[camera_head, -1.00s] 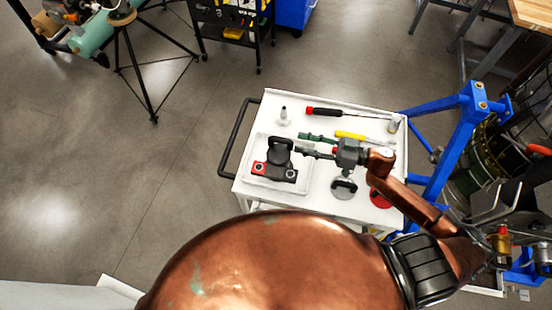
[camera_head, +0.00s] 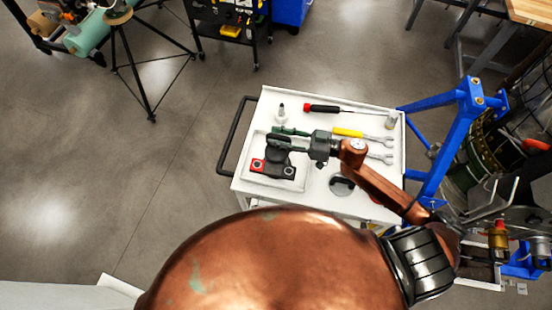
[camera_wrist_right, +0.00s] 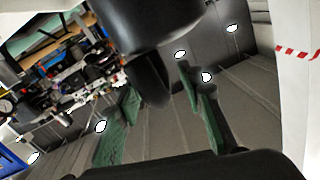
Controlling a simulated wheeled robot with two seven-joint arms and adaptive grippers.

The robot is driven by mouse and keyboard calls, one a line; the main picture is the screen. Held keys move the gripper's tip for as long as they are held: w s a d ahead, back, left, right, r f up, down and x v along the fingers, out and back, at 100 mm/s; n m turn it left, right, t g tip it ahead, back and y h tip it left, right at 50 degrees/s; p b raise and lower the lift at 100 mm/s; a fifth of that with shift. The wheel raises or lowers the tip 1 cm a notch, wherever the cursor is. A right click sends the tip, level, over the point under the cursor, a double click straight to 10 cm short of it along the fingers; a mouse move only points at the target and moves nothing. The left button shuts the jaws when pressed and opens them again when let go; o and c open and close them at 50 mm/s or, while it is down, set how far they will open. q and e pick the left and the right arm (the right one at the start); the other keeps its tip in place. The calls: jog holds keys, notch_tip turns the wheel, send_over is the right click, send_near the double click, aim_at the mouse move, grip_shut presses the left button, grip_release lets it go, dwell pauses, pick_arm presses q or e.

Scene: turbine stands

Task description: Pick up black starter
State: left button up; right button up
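The black starter (camera_head: 273,168) sits in a shallow white tray on the white cart, with a red part at its left end. My right gripper (camera_head: 272,140) comes in from the right. Its two green-padded fingers are apart, at the starter's upper end, and partly hide it. In the right wrist view, the green pads of the right gripper (camera_wrist_right: 160,118) stand apart. A large dark rounded body, which looks like the starter (camera_wrist_right: 165,25), fills the top, and a narrower dark part reaches down between the pads. Contact cannot be told. My left gripper is out of view.
The white cart (camera_head: 240,186) also holds a red-black screwdriver (camera_head: 322,108), a yellow-handled tool (camera_head: 347,132), wrenches and a dark round part (camera_head: 341,185). A blue stand (camera_head: 450,140) is close on the right. The floor left of the cart is clear.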

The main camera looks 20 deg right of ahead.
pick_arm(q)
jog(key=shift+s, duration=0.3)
pick_arm(e)
grip_shut()
jog(key=shift+r, duration=0.15)
jog(key=shift+r, duration=0.1)
